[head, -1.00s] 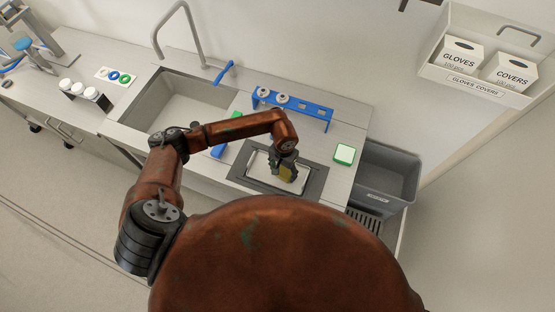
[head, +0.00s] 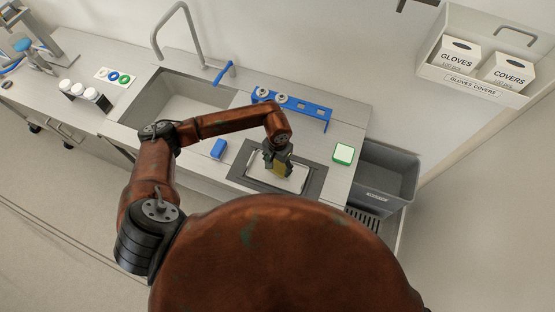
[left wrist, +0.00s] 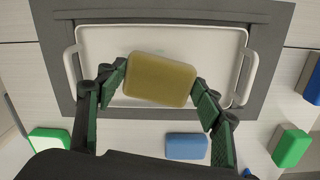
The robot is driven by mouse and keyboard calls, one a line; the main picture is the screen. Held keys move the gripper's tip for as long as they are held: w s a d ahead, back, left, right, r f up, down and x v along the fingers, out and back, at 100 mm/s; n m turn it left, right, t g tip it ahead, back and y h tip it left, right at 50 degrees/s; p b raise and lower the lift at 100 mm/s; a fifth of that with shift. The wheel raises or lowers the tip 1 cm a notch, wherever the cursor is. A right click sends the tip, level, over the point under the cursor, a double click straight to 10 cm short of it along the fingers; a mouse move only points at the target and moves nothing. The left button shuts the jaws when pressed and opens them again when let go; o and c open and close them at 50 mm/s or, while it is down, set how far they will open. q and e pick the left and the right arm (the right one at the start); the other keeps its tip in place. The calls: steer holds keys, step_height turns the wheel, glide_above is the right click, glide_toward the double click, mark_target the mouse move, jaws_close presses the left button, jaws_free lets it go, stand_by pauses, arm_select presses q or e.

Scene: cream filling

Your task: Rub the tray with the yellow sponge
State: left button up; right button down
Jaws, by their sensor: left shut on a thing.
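The yellow sponge (left wrist: 160,79) is between the two fingers of my left gripper (left wrist: 160,88), which is shut on it. In the head view my left gripper (head: 278,160) points down over the tray, with the yellow sponge (head: 280,169) at its tips. The tray (head: 294,183) is pale, with handles at both ends, and sits on a dark grey mat (head: 242,158). In the left wrist view the tray (left wrist: 205,42) lies behind the sponge. I cannot tell whether the sponge touches it. My right gripper is not in view.
A blue sponge (head: 218,149) lies left of the mat and a green-and-white one (head: 343,153) right of it. A blue rack (head: 310,109) stands behind. The sink (head: 180,105) with its faucet is at the left; a grey bin (head: 388,172) is at the right.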

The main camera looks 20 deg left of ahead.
arm_select(q)
steer(key=shift+r+p, duration=0.55)
steer(key=shift+r, duration=1.75)
